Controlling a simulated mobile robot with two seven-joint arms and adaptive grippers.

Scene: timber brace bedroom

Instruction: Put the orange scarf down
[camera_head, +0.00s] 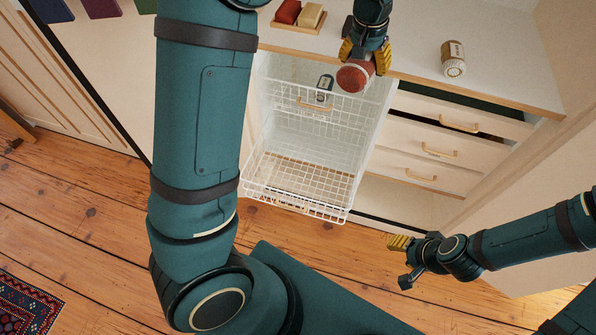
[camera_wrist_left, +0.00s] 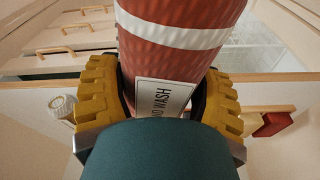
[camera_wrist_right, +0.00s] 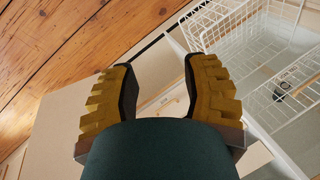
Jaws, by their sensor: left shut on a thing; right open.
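My left gripper (camera_head: 364,52) is shut on a rolled, ribbed orange-red scarf (camera_head: 355,76). It holds the scarf over the front edge of the counter, above the back of a pulled-out white wire basket. In the left wrist view the scarf (camera_wrist_left: 180,55) sits between both yellow fingers. It shows a white stripe and a white label ending in "WASH". Its far end is cut off by the frame. My right gripper (camera_head: 402,262) is open and empty, low and to the right of the basket. Its fingers (camera_wrist_right: 160,85) stand wide apart in the right wrist view.
A drawer (camera_head: 458,118) at right is partly open.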

